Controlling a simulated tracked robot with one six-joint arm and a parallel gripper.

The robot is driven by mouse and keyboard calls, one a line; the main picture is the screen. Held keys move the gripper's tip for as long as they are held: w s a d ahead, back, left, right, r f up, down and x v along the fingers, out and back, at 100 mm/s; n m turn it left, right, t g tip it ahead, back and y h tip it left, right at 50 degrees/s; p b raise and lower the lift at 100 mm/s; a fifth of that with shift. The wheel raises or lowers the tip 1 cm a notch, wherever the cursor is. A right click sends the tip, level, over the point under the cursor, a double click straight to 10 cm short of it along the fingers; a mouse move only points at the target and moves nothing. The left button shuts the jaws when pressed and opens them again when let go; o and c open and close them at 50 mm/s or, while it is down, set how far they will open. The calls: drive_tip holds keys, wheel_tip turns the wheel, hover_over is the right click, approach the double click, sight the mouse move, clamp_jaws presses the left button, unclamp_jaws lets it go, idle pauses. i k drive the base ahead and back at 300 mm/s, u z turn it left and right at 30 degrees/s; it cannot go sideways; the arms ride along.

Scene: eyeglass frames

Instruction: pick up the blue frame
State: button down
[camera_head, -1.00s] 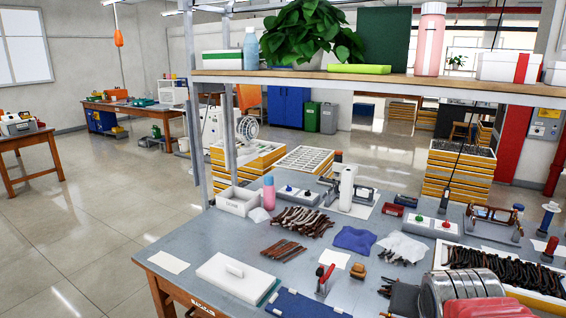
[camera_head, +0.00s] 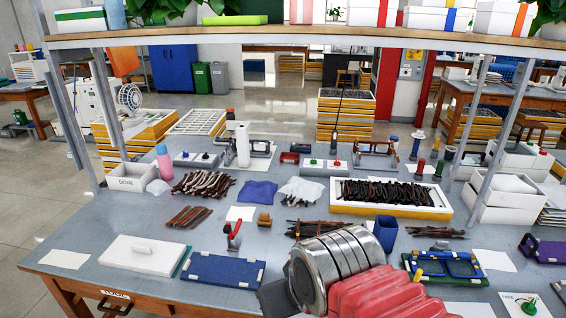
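A blue rectangular frame with two openings (camera_head: 464,268) lies at the right front of the workbench, on or in a dark green-edged tray (camera_head: 417,278); I cannot tell exactly how it rests. A dark blue flat panel with white clips (camera_head: 222,270) lies at the left front. A purple-blue piece (camera_head: 545,249) stands at the right edge, and its shape is not clear. My arm shows at the bottom centre, silver and red, to the left of the two-opening frame. My gripper's fingers are not visible.
The grey workbench (camera_head: 98,258) holds a white lidded box (camera_head: 142,255), a blue cup (camera_head: 385,233), a tray of dark temple pieces (camera_head: 342,208) and a red-handled tool (camera_head: 233,235). A shelf (camera_head: 300,36) on metal posts spans above. Small bare patches lie between items.

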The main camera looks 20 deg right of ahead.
sight(462, 269)
drive_tip(key=k, duration=1.3)
drive_tip(key=z, duration=0.35)
drive_tip(key=i, duration=0.6)
drive_tip(key=z, duration=0.95)
drive_tip(key=i, duration=1.2)
drive_tip(key=z, duration=0.25)
